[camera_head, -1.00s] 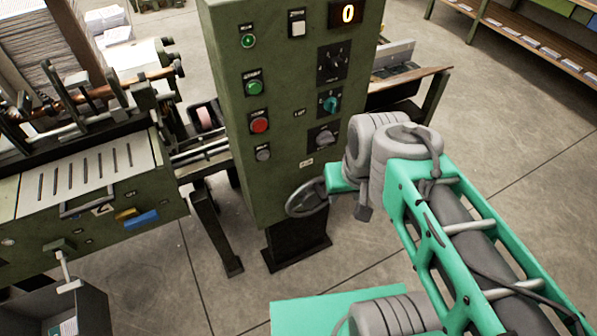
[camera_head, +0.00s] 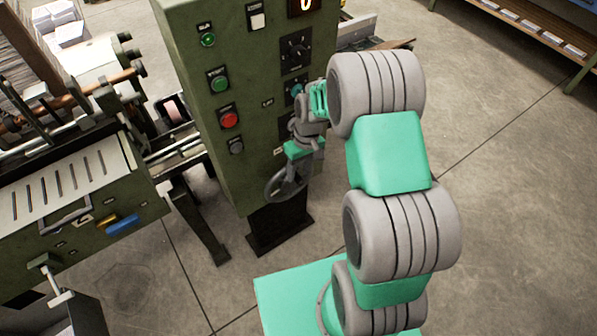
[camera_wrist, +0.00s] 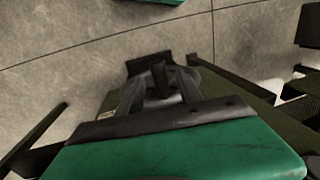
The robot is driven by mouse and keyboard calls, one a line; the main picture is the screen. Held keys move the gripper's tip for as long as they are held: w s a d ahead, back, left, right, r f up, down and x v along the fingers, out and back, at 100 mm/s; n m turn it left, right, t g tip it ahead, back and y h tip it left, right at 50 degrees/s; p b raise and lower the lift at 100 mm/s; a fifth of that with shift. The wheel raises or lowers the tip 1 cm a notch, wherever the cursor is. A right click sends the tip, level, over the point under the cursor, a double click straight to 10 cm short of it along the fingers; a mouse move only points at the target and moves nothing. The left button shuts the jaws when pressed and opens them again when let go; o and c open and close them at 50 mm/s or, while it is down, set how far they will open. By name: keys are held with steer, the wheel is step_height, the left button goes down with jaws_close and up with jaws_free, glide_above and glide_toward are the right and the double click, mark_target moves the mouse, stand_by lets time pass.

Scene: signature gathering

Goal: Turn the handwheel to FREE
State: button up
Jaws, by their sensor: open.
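The grey spoked handwheel (camera_head: 287,186) sits low on the front of the green control cabinet (camera_head: 228,165), near its bottom edge. My gripper (camera_head: 294,160) is at the upper part of the wheel in the head view, with its green palm just above the rim. Its fingers are small and partly merged with the wheel there. In the wrist view my gripper (camera_wrist: 160,85) shows as open, with grey parts of the wheel close around the fingertips. I cannot tell whether they touch. No FREE marking is readable.
Green and red push buttons and rotary knobs (camera_head: 296,50) are on the cabinet above the wheel. A feeder machine with a slotted plate (camera_head: 62,185) stands to the left. A dark pedestal (camera_head: 280,228) is below the cabinet. Open concrete floor lies to the right.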

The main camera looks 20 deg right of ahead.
steer(key=shift+a+f, duration=0.15)
steer(key=shift+f, duration=0.65)
steer(key=shift+c, duration=0.2)
jaws_close()
stand_by(0.6)
